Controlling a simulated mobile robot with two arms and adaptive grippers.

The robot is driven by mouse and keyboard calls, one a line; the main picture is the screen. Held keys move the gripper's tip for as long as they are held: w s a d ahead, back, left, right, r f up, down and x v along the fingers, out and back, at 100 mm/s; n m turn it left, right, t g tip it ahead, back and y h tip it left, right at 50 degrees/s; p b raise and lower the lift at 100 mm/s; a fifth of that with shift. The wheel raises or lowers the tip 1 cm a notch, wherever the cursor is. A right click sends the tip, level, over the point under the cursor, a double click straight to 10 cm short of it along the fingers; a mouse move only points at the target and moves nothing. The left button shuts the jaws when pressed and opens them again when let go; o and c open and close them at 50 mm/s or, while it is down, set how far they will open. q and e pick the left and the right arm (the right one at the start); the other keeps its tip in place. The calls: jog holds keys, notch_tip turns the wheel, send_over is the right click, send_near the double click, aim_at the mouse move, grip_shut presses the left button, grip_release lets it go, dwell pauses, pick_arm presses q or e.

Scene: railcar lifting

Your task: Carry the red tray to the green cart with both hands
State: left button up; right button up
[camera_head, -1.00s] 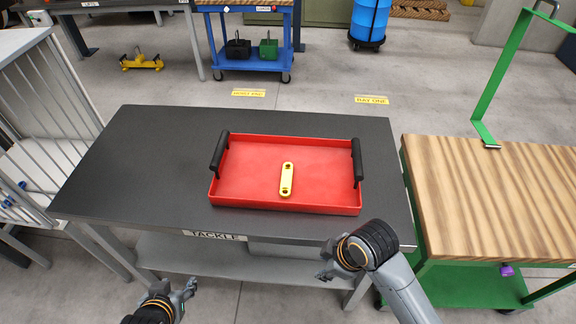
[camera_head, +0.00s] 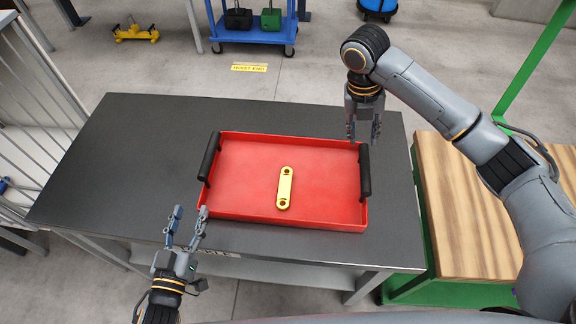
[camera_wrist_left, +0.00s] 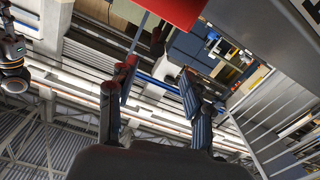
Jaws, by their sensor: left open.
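The red tray (camera_head: 240,185) lies flat on the dark table, with a black handle at its left end (camera_head: 209,157) and another at its right end (camera_head: 364,171). A yellow two-holed link (camera_head: 285,188) lies in it. My left gripper (camera_head: 188,217) is open and empty in front of the tray's near left corner, apart from the left handle. In the left wrist view its fingers (camera_wrist_left: 155,90) are spread, with a red piece of the tray (camera_wrist_left: 168,10) above them. My right gripper (camera_head: 363,138) points down just above the right handle; its fingers look apart. The green cart (camera_head: 455,230) stands right of the table.
The dark table (camera_head: 110,180) is clear left of the tray. The cart's wooden top looks empty where visible; my right arm covers part of it. A green upright (camera_head: 530,75) rises from the cart. A grey railing (camera_head: 40,90) stands left; a blue trolley (camera_head: 250,38) is behind.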

aim_at(203, 177)
pick_arm(q)
jog(key=shift+s+d+r, duration=0.1)
jog(key=shift+s, duration=0.15)
pick_arm(e)
jog(key=shift+d+r, duration=0.1)
jog(key=shift+r, duration=0.35)
jog(key=shift+f, duration=0.1)
pick_arm(q)
jog(key=w, duration=0.4)
jog(key=w+d, duration=0.1)
jog(key=w, duration=0.4)
jog(key=w+d, duration=0.1)
jog(key=w, duration=0.3)
jog(key=shift+w+d, duration=0.2)
jog(key=shift+w, duration=0.2)
pick_arm(e)
jog(key=d+f, duration=0.1)
jog(key=f, duration=0.8)
jog(key=d+f, duration=0.1)
jog(key=f, duration=0.3)
jog(key=shift+s+d+f, duration=0.2)
jog(key=shift+d+f, duration=0.05)
jog(key=shift+d, duration=0.1)
